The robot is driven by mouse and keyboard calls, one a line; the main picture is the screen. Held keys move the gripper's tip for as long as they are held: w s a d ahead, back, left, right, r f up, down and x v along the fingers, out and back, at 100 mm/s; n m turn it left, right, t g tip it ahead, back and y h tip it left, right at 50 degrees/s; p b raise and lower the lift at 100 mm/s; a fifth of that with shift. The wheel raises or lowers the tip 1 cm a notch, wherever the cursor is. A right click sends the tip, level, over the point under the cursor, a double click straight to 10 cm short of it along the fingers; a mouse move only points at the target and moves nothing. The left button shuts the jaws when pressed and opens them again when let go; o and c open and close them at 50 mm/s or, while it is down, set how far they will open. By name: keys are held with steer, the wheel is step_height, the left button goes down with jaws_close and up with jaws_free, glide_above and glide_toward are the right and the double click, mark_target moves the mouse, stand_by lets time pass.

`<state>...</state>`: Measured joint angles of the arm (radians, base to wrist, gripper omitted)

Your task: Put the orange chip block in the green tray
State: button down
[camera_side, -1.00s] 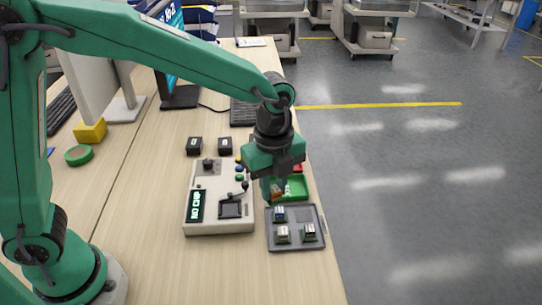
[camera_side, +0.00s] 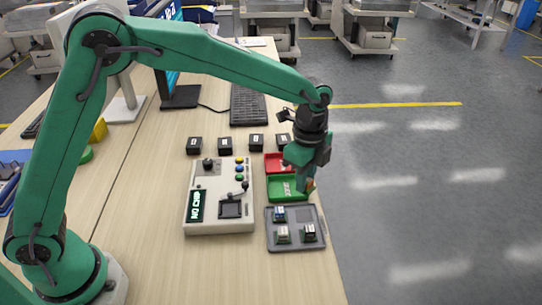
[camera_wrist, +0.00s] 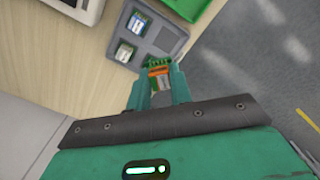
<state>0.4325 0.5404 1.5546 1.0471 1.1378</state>
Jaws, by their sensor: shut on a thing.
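The orange chip block (camera_wrist: 159,80) is between my gripper's fingers (camera_wrist: 160,92) in the wrist view, with green parts at its far end. In the side view my gripper (camera_side: 304,187) is shut on the block (camera_side: 310,185), whose orange shows at the fingertips' right. The gripper hangs at the right side of the green tray (camera_side: 274,196), near the table's right edge, and hides part of that tray. How high the block is held is hard to tell. The green tray also shows at the top of the wrist view (camera_wrist: 193,6).
A grey tray (camera_side: 272,245) in front of the green tray holds three blocks and has one empty pocket. A red tray (camera_side: 272,167) lies behind. A control box (camera_side: 206,222) stands to the left, and several black blocks (camera_side: 225,146) stand in a row behind it.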

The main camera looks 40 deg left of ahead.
steer(key=w+a+f, duration=0.4)
steer(key=w+a, duration=0.1)
steer(key=w+a+f, duration=0.2)
steer(key=shift+w+a+f, duration=0.3)
steer(key=shift+w+a, duration=0.05)
steer(key=shift+f, duration=2)
steer(key=shift+f, duration=0.15)
steer(key=c, duration=1.5)
jaws_free()
steer(key=shift+c, duration=0.2)
step_height(320, 180, up, 12)
steer(key=shift+r, duration=0.2)
